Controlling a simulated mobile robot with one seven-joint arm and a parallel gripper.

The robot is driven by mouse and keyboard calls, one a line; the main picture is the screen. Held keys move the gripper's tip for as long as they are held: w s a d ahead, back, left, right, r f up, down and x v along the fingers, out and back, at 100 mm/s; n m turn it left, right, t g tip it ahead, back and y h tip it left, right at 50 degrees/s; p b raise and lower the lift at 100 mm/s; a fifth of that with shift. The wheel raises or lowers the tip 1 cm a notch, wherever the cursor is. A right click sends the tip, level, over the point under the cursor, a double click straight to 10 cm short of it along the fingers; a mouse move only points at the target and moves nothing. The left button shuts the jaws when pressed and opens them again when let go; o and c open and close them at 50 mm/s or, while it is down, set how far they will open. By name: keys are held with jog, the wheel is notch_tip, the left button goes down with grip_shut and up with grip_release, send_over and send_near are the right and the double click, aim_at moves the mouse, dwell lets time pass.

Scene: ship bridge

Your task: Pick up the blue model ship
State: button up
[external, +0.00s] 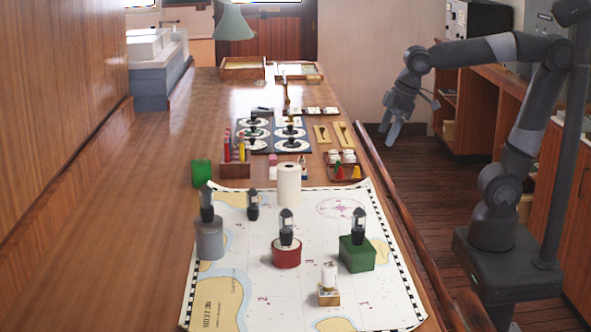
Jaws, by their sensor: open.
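I cannot make out a blue model ship for certain among the small objects on the long wooden table (215,95). My gripper (389,134) hangs over the floor to the right of the table, past its right edge, with its fingers pointing down. It is open, with nothing seen between its fingers, and it is apart from every object on the table.
A chart (275,290) covers the near table. On it stand a grey cylinder (210,240), a red round base (286,254), a green box (357,255) and a white roll (289,185). Farther back are a dark board (271,135) and a green lamp (233,22). A rail (398,205) lines the right edge.

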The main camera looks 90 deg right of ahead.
jog(key=w+d+g, duration=0.2)
jog(key=w+d, duration=0.6)
jog(key=w, duration=0.4)
jog(key=g, duration=0.2)
send_over(304, 172)
jog(key=d, duration=0.2)
notch_tip(304, 172, down, 8)
jog(key=f, duration=0.1)
jog(key=shift+y, duration=0.4)
jog(key=f, duration=1)
jog(key=shift+w, duration=0.25)
jog(key=shift+c, duration=0.5)
jog(key=c, duration=0.9)
